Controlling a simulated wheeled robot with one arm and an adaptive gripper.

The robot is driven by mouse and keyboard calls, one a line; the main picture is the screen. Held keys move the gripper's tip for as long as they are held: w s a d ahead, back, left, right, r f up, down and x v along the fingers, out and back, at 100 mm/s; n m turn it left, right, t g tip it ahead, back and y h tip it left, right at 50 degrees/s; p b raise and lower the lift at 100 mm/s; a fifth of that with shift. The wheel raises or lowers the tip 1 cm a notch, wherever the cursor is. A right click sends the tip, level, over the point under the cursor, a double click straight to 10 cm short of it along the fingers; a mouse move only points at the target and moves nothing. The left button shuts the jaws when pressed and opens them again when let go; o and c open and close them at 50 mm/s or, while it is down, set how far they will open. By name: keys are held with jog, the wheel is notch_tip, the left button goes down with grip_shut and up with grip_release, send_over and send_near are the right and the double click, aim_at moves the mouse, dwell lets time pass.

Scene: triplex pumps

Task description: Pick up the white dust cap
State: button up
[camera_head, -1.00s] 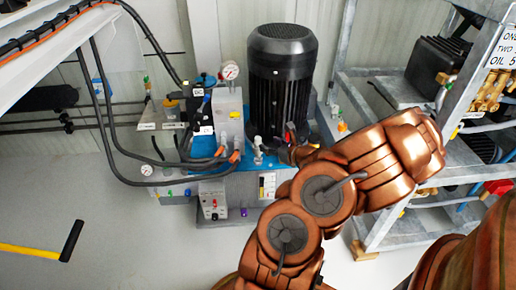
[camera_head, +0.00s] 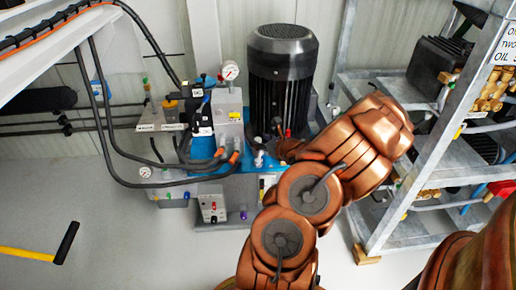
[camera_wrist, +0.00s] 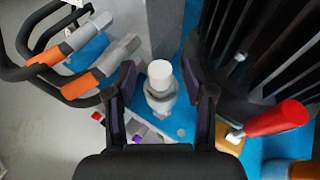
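The white dust cap (camera_wrist: 160,74) sits on top of an upright metal fitting (camera_wrist: 161,100) in the wrist view, on the blue base of the pump unit. My gripper (camera_wrist: 167,80) is open, with one dark finger on the left of the cap and fitting and one on the right. Clear gaps show on both sides, and the fingers do not appear to touch the cap. In the head view my copper arm reaches to the pump unit and mostly hides the gripper.
A black finned motor (camera_head: 281,75) stands close on the right of the fitting. A red-handled lever (camera_wrist: 275,120) lies near the right finger. Orange-sleeved hoses (camera_wrist: 82,86) run on the left. A metal rack (camera_head: 425,120) stands further right.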

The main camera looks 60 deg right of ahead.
grip_shut()
dwell(0.3)
